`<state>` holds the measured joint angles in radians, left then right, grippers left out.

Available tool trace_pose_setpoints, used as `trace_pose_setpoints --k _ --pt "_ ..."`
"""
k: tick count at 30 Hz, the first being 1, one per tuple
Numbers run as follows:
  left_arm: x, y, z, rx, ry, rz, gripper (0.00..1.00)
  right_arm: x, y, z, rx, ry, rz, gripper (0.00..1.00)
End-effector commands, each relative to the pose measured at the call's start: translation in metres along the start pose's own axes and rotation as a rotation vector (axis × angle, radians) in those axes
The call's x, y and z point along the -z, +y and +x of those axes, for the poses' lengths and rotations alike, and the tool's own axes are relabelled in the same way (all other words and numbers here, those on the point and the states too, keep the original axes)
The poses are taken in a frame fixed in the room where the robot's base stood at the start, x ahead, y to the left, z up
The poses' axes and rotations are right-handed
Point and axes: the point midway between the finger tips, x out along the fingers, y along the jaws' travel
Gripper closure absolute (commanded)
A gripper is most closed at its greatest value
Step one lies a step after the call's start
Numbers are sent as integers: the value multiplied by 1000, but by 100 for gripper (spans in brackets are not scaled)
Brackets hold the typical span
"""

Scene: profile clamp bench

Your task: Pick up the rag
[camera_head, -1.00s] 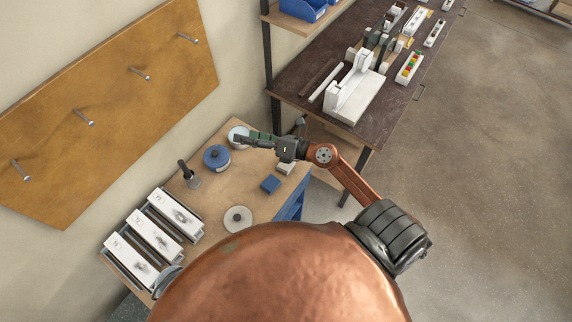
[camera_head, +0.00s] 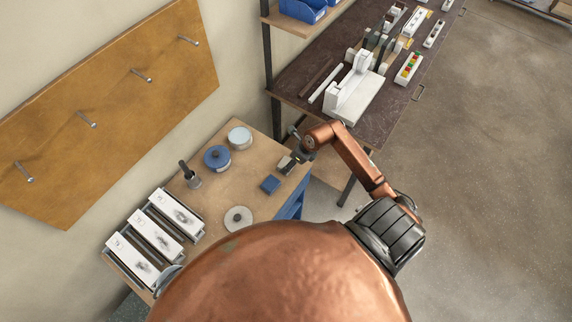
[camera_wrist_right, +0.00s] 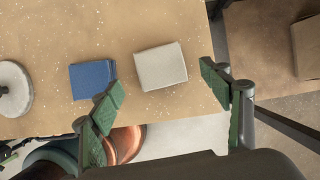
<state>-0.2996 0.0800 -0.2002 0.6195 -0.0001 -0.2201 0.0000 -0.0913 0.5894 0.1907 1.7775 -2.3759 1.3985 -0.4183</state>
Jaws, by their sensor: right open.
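A flat beige square (camera_wrist_right: 161,67), which looks like a folded rag, lies on the wooden bench top near its edge in the right wrist view. A blue square pad (camera_wrist_right: 92,79) lies just left of it; I cannot tell for certain which of the two is cloth. My right gripper (camera_wrist_right: 164,95) is open and empty, its green fingers spread to either side of the beige square and apart from it. In the head view the right gripper (camera_head: 290,164) points down over the bench's right edge and partly hides the beige square. My left gripper is not in view.
On the bench (camera_head: 222,189) stand a blue round tin (camera_head: 217,157), a pale round tin (camera_head: 240,138), a grey disc (camera_head: 238,219) and a dark-handled tool (camera_head: 188,173). White-topped boxes (camera_head: 157,237) line the left end. A dark table (camera_head: 300,77) stands behind the arm.

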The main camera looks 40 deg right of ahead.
Motion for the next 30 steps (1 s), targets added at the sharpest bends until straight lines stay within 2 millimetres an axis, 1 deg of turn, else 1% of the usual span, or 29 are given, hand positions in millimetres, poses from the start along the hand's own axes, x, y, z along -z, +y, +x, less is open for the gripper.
trace_pose_setpoints --k 1,3,7,10,16,30 --pt "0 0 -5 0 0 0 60 -3 1 6 -5 -1 6 29" --pt "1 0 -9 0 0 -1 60 -4 1 16 -5 -1 5 29" --pt "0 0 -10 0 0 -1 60 -3 0 32 -2 -1 3 29" --pt "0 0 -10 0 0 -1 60 -3 0 37 -1 -2 1 29" --pt "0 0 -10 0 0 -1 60 -2 0 38 0 -2 0 29" --pt "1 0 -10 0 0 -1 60 -2 0 37 -1 -1 0 61"
